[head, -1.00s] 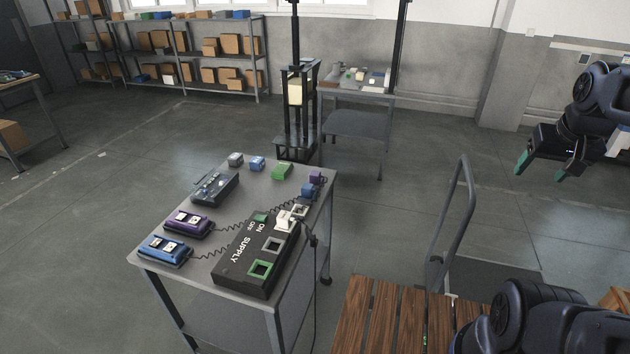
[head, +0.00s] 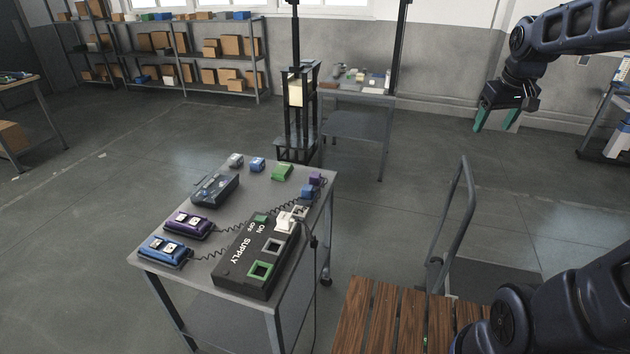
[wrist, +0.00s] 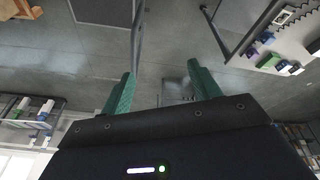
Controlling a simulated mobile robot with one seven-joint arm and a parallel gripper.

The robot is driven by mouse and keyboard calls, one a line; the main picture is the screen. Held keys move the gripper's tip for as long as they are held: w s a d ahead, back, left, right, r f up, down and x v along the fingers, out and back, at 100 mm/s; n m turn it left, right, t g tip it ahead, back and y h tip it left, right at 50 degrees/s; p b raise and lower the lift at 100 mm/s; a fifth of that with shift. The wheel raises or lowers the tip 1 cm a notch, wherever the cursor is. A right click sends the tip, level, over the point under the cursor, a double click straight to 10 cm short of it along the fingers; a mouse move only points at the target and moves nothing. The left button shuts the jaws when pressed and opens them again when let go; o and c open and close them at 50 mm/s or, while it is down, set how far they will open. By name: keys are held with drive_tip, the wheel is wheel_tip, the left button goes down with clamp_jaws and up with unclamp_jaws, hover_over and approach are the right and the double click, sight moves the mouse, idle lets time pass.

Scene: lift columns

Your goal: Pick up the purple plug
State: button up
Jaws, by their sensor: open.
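The purple plug (head: 316,179) is a small block at the right back edge of the grey table (head: 262,172), just behind a blue plug (head: 308,191). My gripper (head: 495,122) is open and empty, high in the air at the upper right of the head view, well apart from the table. Its green fingers also show spread apart in the wrist view (wrist: 161,85), with nothing between them.
The black supply box (head: 246,270) stands on the table's front right, beside a purple device (head: 187,224) and a blue device (head: 165,250) with coiled cords. A green block (head: 282,172) sits at the back. A cart with a handle (head: 462,215) and wooden slats (head: 385,315) stands right of the table.

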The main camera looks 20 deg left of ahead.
drive_tip(key=w+a+f+n+g, duration=0.15)
drive_tip(key=w+a+n, duration=0.25)
drive_tip(key=w+a, duration=0.6)
drive_tip(key=n+g, duration=0.2)
drive_tip(key=n, duration=0.7)
hover_over(315, 174)
drive_tip(key=shift+h, duration=0.3)
drive_tip(key=f, duration=2.7)
drive_tip(key=shift+s+d+f, duration=0.15)
drive_tip(key=shift+s+d, duration=0.15)
drive_tip(key=shift+s, duration=0.05)
wheel_tip(315, 174, down, 5)
drive_tip(key=shift+f, duration=0.15)
drive_tip(key=shift+w+a+f, duration=0.15)
drive_tip(key=shift+f, duration=1.1)
drive_tip(key=shift+w+a+f, duration=0.1)
drive_tip(key=shift+f, duration=1.15)
drive_tip(key=c, duration=1)
drive_tip(key=shift+r, duration=0.1)
